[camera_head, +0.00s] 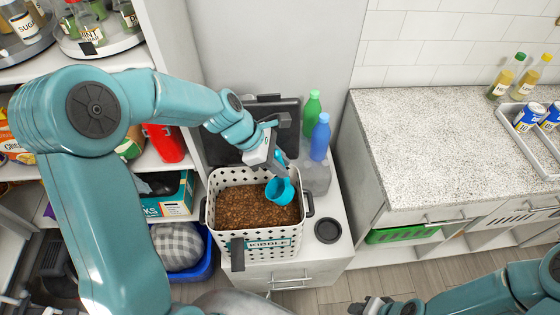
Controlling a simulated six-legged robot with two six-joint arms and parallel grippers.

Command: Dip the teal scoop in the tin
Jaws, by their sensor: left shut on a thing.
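The tin is a white container (294,256) with dark dots and a label reading KIBBLE, filled with brown kibble (245,205). It stands on a white cabinet, with a dark handle at each side. My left gripper (280,160) reaches in from the upper left and is shut on the handle of the teal scoop (281,191). The scoop's cup is over the right part of the kibble, inside the outline of the rim. I cannot tell whether the cup touches the kibble. My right gripper (371,306) is at the bottom edge, partly cut off, away from the tin.
A green bottle (312,108) and a blue bottle (320,137) stand behind the tin to the right. A dark round lid (328,230) lies on the cabinet to its right. A speckled counter (430,140) is further right. Shelves with jars and boxes are at left.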

